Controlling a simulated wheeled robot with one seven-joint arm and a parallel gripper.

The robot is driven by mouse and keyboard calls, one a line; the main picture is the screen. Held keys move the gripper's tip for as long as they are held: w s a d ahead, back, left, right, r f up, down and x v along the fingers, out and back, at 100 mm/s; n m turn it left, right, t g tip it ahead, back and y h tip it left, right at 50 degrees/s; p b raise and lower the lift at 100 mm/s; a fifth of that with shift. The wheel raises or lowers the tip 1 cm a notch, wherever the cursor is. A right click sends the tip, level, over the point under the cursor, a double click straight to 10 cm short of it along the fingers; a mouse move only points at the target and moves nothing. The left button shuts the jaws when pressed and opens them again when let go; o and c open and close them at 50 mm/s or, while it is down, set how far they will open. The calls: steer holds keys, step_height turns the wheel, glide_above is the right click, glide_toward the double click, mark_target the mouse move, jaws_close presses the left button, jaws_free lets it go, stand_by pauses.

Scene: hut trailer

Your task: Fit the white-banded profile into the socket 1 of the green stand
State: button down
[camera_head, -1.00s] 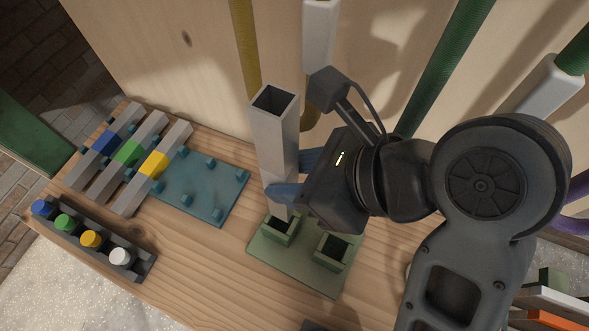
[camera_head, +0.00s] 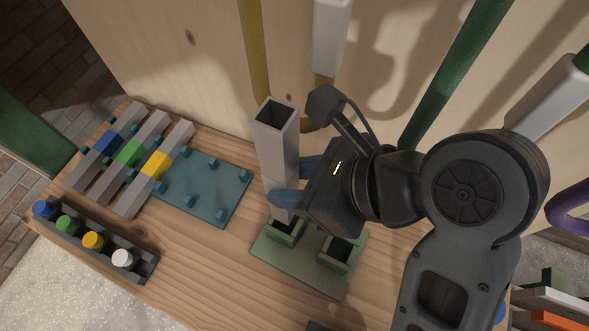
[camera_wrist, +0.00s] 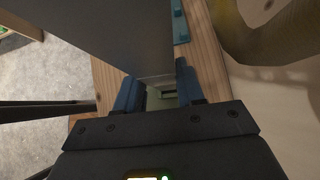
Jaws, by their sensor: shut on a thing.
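The profile (camera_head: 277,150) is a tall, hollow, grey square tube, held upright with its open end up. Its lower part looks paler; a white band is not clearly distinct. My gripper (camera_head: 296,183) is shut on its lower part with blue fingers on either side. The green stand (camera_head: 292,275) lies flat on the bench with two square sockets. The profile's lower end is at the left socket (camera_head: 284,236); I cannot tell how far it is inside. The right socket (camera_head: 336,258) is empty. No socket number is readable. The profile also fills the upper wrist view (camera_wrist: 130,35).
A teal board (camera_head: 212,205) with pegs lies left of the stand, beside grey bars with blue, green and yellow bands (camera_head: 155,163). A dark rack (camera_head: 145,268) holds several coloured caps at the front left. A wooden wall with hanging pipes (camera_head: 254,50) rises behind.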

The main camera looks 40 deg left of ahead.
steer(key=shift+f, duration=1.6)
step_height(320, 180, down, 7)
steer(key=shift+r, duration=0.15)
stand_by(3.6)
steer(key=c, duration=0.6)
jaws_free()
steer(key=shift+d, duration=0.1)
steer(key=v, duration=0.7)
steer(key=shift+d+r, duration=0.2)
